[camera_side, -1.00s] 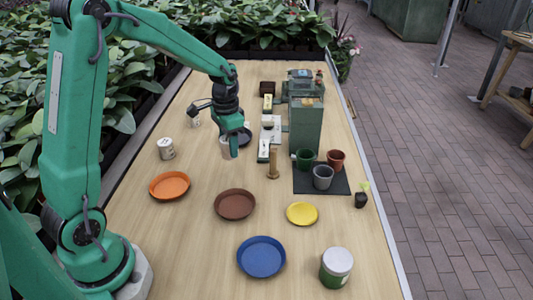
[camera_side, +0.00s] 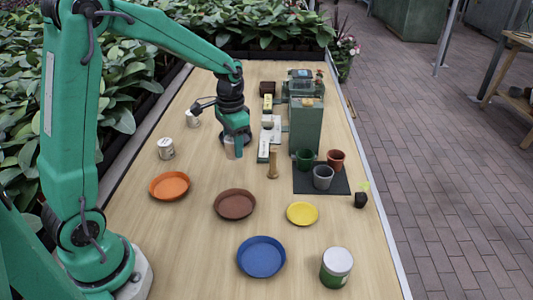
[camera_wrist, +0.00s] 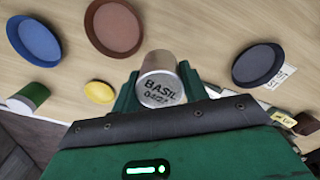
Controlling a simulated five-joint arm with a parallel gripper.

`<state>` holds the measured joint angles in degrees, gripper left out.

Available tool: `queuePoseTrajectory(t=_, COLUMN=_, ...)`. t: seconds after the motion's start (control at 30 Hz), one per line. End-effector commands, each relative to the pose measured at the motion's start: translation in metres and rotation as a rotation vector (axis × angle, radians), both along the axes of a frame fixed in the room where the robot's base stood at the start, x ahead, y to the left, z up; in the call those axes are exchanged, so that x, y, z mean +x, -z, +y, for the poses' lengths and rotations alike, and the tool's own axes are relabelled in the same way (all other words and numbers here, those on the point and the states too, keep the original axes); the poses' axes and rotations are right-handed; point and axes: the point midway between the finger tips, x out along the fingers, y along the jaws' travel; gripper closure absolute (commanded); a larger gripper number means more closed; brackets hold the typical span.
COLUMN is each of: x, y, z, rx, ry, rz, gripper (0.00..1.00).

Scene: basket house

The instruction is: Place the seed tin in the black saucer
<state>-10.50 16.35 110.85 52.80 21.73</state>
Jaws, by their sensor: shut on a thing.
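My gripper (camera_wrist: 155,88) is shut on a silver seed tin (camera_wrist: 160,75), whose lettering reads "BASIL" with a smaller, unclear line under it. In the side view my gripper (camera_side: 237,147) holds the tin (camera_side: 229,148) upright over the middle of the table. I cannot tell how high the tin's base is above the wood. The black saucer (camera_wrist: 257,66) lies empty in the wrist view, to the right of the tin and apart from it. In the side view the saucer is hidden behind my gripper.
Two other tins (camera_side: 166,148) (camera_side: 193,118) stand at the left. Orange (camera_side: 169,186), brown (camera_side: 235,204), blue (camera_side: 261,257) and yellow (camera_side: 302,213) saucers lie nearer. A wooden post (camera_side: 273,164), a green machine (camera_side: 305,115) and pots (camera_side: 322,177) stand on the right.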

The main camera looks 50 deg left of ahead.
Motion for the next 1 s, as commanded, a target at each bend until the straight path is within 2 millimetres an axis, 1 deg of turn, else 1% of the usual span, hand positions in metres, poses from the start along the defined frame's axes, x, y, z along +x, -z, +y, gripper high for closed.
queuePoseTrajectory(t=0.17, x=0.009, y=-0.001, z=0.004, rx=0.000, ry=-0.011, rz=-0.001, gripper=0.79)
queuePoseTrajectory(t=0.27, x=0.019, y=-0.002, z=0.008, rx=0.000, ry=-0.024, rz=-0.001, gripper=0.79)
queuePoseTrajectory(t=0.47, x=0.048, y=-0.005, z=0.022, rx=0.000, ry=-0.060, rz=-0.001, gripper=0.79)
queuePoseTrajectory(t=0.6, x=0.071, y=-0.007, z=0.034, rx=0.000, ry=-0.093, rz=-0.001, gripper=0.79)
queuePoseTrajectory(t=0.8, x=0.101, y=-0.008, z=0.052, rx=0.000, ry=-0.138, rz=-0.001, gripper=0.79)
queuePoseTrajectory(t=1.0, x=0.120, y=-0.008, z=0.065, rx=0.000, ry=-0.169, rz=0.000, gripper=0.79)
